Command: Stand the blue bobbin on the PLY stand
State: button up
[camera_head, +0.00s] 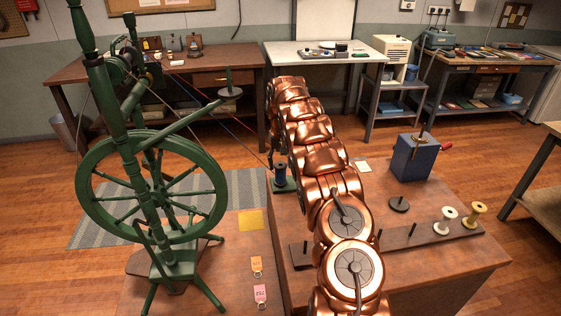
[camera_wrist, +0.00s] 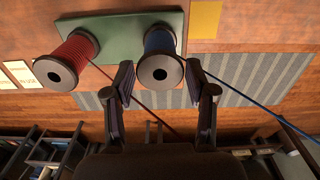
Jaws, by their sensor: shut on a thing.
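The blue bobbin (camera_wrist: 160,42) with dark flanges is between the two fingers of my gripper (camera_wrist: 159,82) in the wrist view, and the gripper is shut on it. It is upright over a green stand (camera_wrist: 116,38), beside a red bobbin (camera_wrist: 75,50). Whether it is fully seated is hidden. A blue thread runs from it to the lower right. In the head view the blue bobbin (camera_head: 281,172) and part of the green stand (camera_head: 284,186) show left of my copper arm. The arm hides my gripper and the red bobbin there. I can read no PLY label.
The green spinning wheel (camera_head: 150,185) stands at left, with threads reaching toward the stand. The bench also holds a dark peg rack (camera_head: 425,244) with white and yellow spools, and a blue box (camera_head: 412,160) with a crank. Yellow and pink tags lie at front left.

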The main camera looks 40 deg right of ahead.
jog(key=shift+f, duration=0.1)
jog(key=o, duration=0.9)
notch_tip(320, 180, up, 8)
jog(key=shift+f, duration=0.2)
dwell(0.3)
dwell(0.5)
